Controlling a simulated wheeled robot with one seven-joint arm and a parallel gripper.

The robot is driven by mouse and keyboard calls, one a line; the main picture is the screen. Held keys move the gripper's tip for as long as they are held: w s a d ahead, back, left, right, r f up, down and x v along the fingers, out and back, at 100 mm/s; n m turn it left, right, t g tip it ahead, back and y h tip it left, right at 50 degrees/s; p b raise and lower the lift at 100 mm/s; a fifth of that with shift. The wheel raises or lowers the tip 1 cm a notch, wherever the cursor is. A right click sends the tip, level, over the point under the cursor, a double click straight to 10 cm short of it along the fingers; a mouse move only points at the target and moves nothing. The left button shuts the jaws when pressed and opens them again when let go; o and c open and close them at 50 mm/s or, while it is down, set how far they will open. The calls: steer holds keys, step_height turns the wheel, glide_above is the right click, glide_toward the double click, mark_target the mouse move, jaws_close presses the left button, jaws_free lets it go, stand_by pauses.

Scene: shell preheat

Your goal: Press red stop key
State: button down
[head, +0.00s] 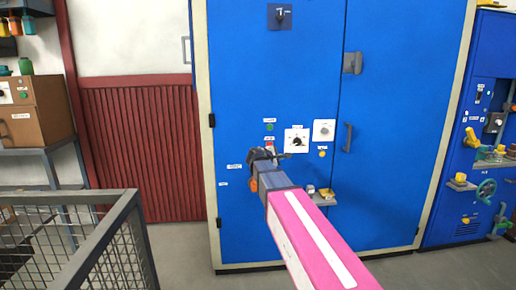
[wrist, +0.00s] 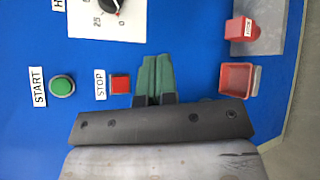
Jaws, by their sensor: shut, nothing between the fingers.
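The red stop key (wrist: 121,84) is a small square button on the blue cabinet front, with a STOP label beside it in the wrist view. My gripper (wrist: 155,60) is shut and empty, its green fingers side by side just right of the key in that view. Whether the fingertips touch the panel I cannot tell. In the head view my gripper (head: 268,154) is in front of the cabinet, just below the small buttons and left of a dial, and it partly hides that area.
A green START button (wrist: 62,86) lies left of the stop key in the wrist view. A dial (head: 297,140) is close to the gripper. A red open box (wrist: 238,79) is at the right of the wrist view. A mesh cage (head: 110,245) stands at lower left.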

steer(key=shift+w+a+r+n+t, duration=0.15)
steer(key=shift+w+a+r+n, duration=0.05)
steer(key=shift+a+r, duration=0.4)
steer(key=shift+w+a+r+n+t, duration=0.15)
steer(key=shift+w+a+r+n, duration=0.05)
steer(key=shift+a+r, duration=0.35)
steer(key=w, duration=0.8)
steer(key=shift+w, duration=0.4)
steer(key=shift+w, duration=0.1)
stand_by(1.2)
steer(key=shift+w, duration=0.35)
steer(key=shift+w, duration=0.4)
stand_by(0.8)
steer(key=shift+s, duration=0.85)
